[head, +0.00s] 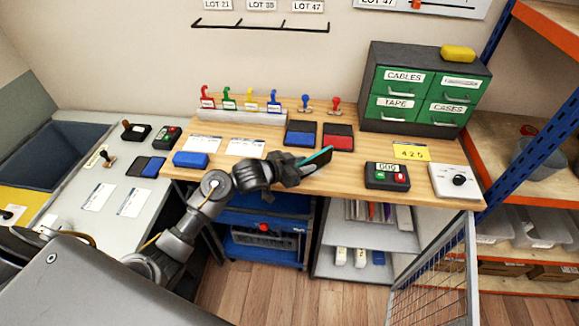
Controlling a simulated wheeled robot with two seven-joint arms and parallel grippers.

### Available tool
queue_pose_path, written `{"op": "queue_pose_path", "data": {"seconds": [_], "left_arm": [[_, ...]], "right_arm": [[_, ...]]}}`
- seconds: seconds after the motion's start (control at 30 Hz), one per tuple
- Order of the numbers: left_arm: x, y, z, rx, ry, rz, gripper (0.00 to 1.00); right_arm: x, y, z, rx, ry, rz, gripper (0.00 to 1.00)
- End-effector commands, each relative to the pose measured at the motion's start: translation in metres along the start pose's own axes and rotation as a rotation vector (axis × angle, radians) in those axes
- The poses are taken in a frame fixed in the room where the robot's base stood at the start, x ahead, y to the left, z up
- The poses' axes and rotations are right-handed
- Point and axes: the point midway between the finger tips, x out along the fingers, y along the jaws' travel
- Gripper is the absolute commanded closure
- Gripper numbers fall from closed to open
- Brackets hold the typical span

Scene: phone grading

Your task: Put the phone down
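The phone (316,161) is a thin dark slab with a teal edge, held tilted at the front of the wooden bench (370,154). My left gripper (296,170) is shut on the phone's left end. The phone looks to be above the bench top near its front edge; whether any part touches the wood cannot be told. The gripper hides part of the phone. My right gripper is not in view.
Blue (300,133) and red (338,137) ink pads lie behind the phone. A black button box (386,176) stands to the right. A blue block (190,159) and white cards (245,148) lie left. Bare wood shows between phone and button box.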

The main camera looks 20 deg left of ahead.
Motion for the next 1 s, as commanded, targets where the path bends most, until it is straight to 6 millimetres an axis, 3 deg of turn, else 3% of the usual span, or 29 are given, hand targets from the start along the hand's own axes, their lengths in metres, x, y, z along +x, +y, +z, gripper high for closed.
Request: {"op": "queue_pose_path", "data": {"seconds": [0.3,0.5,0.7,1.0], "left_arm": [[-0.067,-0.001,0.001,0.005,-0.002,-0.001,0.67],[-0.097,0.0,0.001,0.002,-0.002,0.0,0.67],[-0.108,0.001,0.001,0.001,-0.002,0.002,0.67],[-0.108,0.001,0.0,0.0,-0.001,0.002,0.67]], "right_arm": [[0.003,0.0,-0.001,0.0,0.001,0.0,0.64],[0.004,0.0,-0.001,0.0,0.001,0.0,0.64],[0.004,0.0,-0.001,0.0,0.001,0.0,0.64],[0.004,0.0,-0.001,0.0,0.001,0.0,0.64]]}}
